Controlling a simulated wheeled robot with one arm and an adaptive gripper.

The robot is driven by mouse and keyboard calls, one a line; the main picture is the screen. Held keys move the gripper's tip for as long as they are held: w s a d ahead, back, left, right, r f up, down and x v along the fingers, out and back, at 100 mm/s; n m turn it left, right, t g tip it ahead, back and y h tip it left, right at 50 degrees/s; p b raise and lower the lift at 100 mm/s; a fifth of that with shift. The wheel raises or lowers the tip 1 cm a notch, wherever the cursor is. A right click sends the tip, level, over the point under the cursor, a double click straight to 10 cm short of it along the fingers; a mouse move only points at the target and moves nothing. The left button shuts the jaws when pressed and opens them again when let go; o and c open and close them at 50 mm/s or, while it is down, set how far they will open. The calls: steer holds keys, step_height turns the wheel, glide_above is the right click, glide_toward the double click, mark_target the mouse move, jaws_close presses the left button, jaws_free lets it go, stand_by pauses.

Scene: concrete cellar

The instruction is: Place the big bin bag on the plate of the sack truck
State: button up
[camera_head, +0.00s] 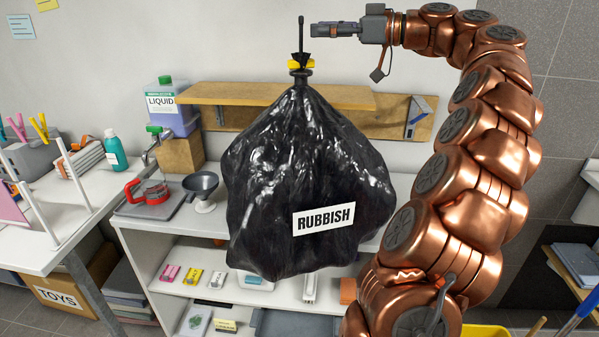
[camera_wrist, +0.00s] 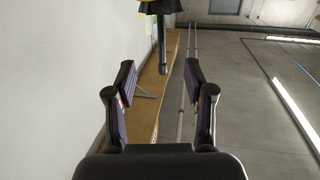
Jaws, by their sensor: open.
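The big bin bag (camera_head: 300,180), black and shiny with a white RUBBISH label, shows upright in the middle of the head view. Its neck has a yellow band and a thin black stem (camera_head: 301,36) rising from it. What bears the bag is not visible. My gripper (camera_head: 316,30) is at stem height, just right of the stem in the picture. No sack truck is recognisable in either view.
A white shelf unit (camera_head: 160,232) stands behind the bag, with a wooden wall shelf (camera_head: 225,93) above. A white table (camera_head: 40,245) is far left. Open floor shows in the wrist view.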

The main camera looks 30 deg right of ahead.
mark_target(301, 23)
steer(key=x, duration=0.1)
steer(key=p+x, duration=0.2)
steer(key=x, duration=0.1)
steer(key=shift+a+r, duration=0.2)
steer(key=shift+r, duration=0.2)
steer(key=shift+w+a+f, duration=0.1)
steer(key=shift+w+a, duration=0.15)
steer(key=shift+w, duration=0.2)
steer(key=shift+c, duration=0.3)
jaws_close()
